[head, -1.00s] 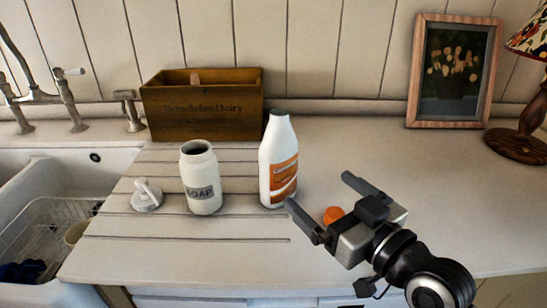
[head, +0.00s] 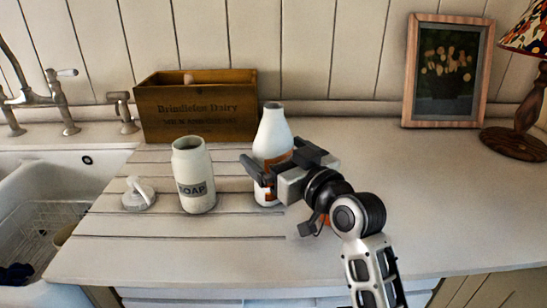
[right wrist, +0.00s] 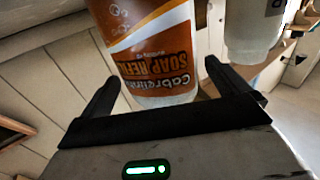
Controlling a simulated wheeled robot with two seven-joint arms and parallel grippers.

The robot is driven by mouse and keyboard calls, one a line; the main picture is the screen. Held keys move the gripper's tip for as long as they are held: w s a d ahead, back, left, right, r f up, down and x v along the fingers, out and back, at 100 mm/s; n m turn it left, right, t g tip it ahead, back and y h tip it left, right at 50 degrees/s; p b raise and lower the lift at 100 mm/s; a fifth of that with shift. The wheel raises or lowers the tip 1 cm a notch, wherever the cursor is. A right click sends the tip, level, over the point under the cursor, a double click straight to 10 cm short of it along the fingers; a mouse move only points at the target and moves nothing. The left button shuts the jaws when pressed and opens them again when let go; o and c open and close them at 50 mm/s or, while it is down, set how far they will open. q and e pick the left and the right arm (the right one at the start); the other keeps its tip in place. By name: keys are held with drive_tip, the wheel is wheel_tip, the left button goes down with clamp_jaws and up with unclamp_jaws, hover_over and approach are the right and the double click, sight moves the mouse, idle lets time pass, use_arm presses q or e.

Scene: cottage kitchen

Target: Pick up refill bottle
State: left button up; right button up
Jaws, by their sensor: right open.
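The refill bottle (head: 272,137) is white with an orange label and stands upright on the counter. In the right wrist view the bottle (right wrist: 150,40) fills the space in front of my right gripper, with its "soap refill" label facing the camera. My right gripper (head: 272,157) is open, one finger on either side of the bottle's body. In the right wrist view its fingers (right wrist: 162,82) flank the bottle's lower image edge; I cannot tell whether they touch it. The gripper hides part of the label. My left gripper is not in view.
An open white soap jar (head: 194,172) stands left of the bottle, with its pump top (head: 139,195) beside it. A wooden crate (head: 196,108) is behind. The sink (head: 40,190) is at left; a picture frame (head: 447,70) and lamp (head: 520,125) are at right. The counter's right side is clear.

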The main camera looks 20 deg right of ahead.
drive_tip(key=shift+x, duration=0.85)
drive_tip(key=c, duration=1.3)
drive_tip(key=shift+r, duration=0.1)
drive_tip(key=shift+r, duration=0.15)
